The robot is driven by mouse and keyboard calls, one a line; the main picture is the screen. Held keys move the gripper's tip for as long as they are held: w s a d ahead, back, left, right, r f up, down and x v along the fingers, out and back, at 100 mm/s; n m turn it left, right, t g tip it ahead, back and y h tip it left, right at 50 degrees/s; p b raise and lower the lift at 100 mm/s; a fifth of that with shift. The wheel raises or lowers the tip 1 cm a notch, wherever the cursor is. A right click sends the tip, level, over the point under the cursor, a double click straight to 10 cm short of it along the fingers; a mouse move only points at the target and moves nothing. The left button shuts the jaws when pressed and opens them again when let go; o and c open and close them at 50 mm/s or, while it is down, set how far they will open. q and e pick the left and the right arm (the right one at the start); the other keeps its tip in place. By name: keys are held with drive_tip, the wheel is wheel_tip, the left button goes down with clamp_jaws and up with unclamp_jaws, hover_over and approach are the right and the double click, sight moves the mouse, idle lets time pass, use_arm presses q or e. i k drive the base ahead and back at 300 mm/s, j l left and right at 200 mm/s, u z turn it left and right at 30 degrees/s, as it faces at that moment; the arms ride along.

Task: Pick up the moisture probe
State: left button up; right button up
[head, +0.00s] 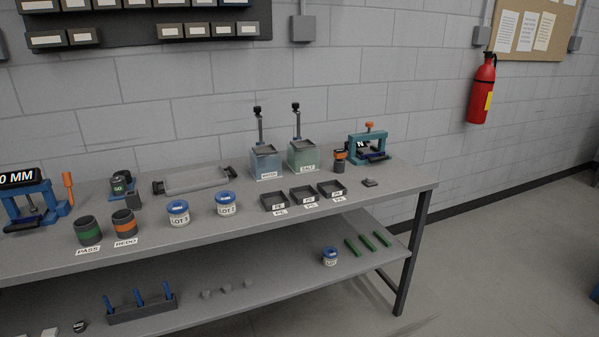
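I cannot tell for certain which item is the moisture probe. An orange-handled upright tool (68,186) stands by the blue device marked "0 MM" (35,205) at the far left of the bench. Several blue upright sticks (139,298) stand in a dark rack (145,313) on the lower shelf. Neither of my grippers is in view.
The grey bench (240,236) holds green PASS (88,230) and orange REDO (124,223) cups, blue-lidded LOT tubs (178,214), dark trays (303,194) and two clear tanks (266,161). The lower shelf (290,268) carries green rods (367,243).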

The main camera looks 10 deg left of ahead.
sight(339, 153)
drive_tip(key=u, duration=0.35)
drive_tip(key=i+l+u, duration=0.25)
drive_tip(key=i+u, duration=0.15)
drive_tip(key=i, duration=0.2)
drive_tip(key=i+l+u, duration=0.45)
drive_tip(key=i, duration=0.15)
drive_tip(key=i+l, duration=0.85)
